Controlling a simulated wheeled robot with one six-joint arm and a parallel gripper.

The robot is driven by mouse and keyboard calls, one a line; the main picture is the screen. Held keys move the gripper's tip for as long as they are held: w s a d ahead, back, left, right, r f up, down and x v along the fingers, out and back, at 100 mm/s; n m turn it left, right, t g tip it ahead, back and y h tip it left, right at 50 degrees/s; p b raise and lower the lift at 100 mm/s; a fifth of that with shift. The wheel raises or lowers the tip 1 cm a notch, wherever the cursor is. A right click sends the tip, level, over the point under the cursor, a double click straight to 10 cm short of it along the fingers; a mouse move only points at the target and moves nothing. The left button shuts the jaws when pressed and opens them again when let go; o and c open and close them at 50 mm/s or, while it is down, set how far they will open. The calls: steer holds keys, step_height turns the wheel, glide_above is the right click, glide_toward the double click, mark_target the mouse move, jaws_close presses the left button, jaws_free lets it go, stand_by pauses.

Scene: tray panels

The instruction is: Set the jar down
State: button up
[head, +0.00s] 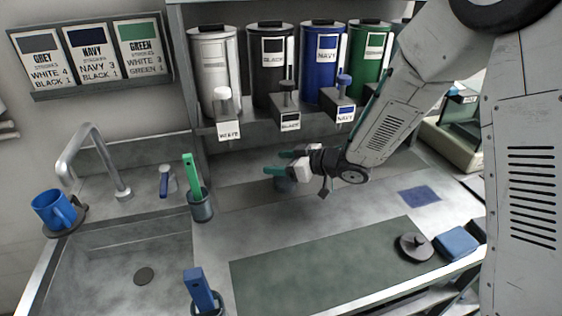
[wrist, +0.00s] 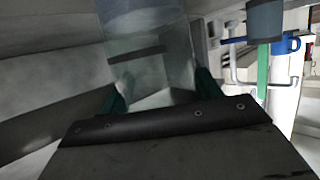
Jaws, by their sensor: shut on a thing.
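My gripper (head: 276,162) has green fingers and is shut on a small glass jar (head: 284,185). The jar shows just below the fingers in the head view, mostly hidden by them. In the wrist view the clear jar (wrist: 148,50) fills the space between the two green fingertips (wrist: 160,90), with a bluish band towards the picture's top. The jar is over or on the dark strip (head: 240,196) of the counter in front of the dispensers. I cannot tell whether its base touches.
Labelled white (head: 214,70), black (head: 272,65), navy (head: 325,60) and green (head: 370,50) canisters stand behind. A cup with a green-handled tool (head: 201,207) is left of the jar. A green mat (head: 320,268), grey lid-like disc (head: 415,247) and sink (head: 120,270) lie nearer.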

steer(key=o, duration=1.3)
steer(key=shift+d+r, duration=0.2)
steer(key=shift+r, duration=0.05)
steer(key=v, duration=1.1)
steer(key=shift+s+d, duration=0.2)
steer(key=shift+d, duration=0.1)
